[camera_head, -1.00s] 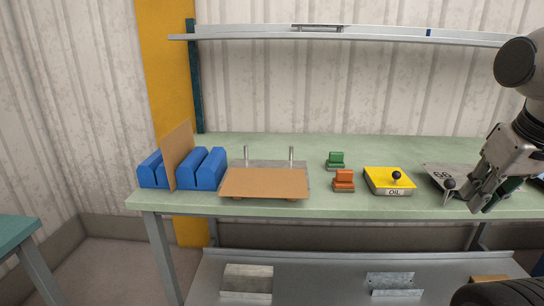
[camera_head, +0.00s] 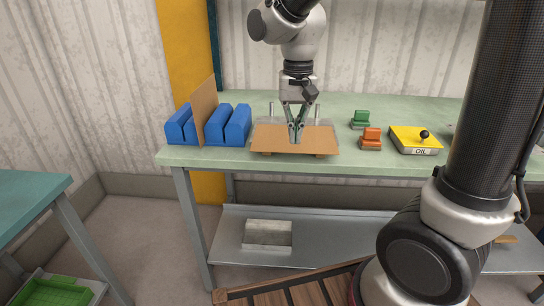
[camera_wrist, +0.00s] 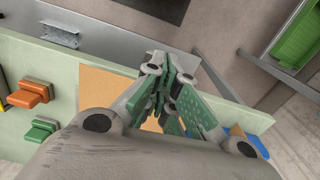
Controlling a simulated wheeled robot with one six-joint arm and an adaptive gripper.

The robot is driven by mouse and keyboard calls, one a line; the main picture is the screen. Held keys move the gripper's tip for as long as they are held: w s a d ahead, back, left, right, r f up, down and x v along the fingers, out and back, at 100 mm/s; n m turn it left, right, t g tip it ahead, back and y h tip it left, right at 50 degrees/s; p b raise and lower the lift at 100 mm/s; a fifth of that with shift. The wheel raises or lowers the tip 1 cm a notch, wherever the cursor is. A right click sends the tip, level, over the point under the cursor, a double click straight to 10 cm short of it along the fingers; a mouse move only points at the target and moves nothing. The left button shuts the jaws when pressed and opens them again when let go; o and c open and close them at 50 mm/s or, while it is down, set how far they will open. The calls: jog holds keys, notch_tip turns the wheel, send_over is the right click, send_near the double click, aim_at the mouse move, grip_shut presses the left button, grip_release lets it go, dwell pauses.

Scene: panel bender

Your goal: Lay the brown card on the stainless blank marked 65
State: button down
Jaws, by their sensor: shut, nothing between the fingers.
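A flat brown card (camera_head: 265,139) lies on the bench over a grey plate (camera_head: 326,127) with two upright pegs. The same card shows beneath the fingers in the wrist view (camera_wrist: 105,92). Another brown card (camera_head: 205,108) stands upright in a blue slotted rack (camera_head: 229,124) to the left. My gripper (camera_head: 296,139) points down over the flat card, shut and empty; I cannot tell whether its tips touch the card. The fingers also show in the wrist view (camera_wrist: 165,88). I cannot read a 65 on any blank.
A green-handled block (camera_head: 360,119), an orange-handled block (camera_head: 371,138) and a yellow OIL box (camera_head: 414,140) stand to the right. My arm hides the bench beyond. A lower shelf (camera_head: 330,240) holds a metal piece (camera_head: 267,236). A green tray (camera_head: 57,291) is low at left.

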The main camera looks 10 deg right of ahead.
aim_at(294, 152)
jog(key=w+d+f, duration=0.1)
jog(key=w+f, duration=0.2)
jog(key=f, duration=0.7)
jog(key=shift+w+d+m, duration=0.15)
jog(key=shift+w+m, duration=0.2)
jog(key=shift+m, duration=0.05)
jog(key=w, duration=0.1)
jog(key=w+d, duration=0.1)
jog(key=w, duration=0.1)
jog(key=shift+w+d, duration=0.1)
jog(key=shift+w, duration=0.15)
jog(key=shift+s, duration=0.2)
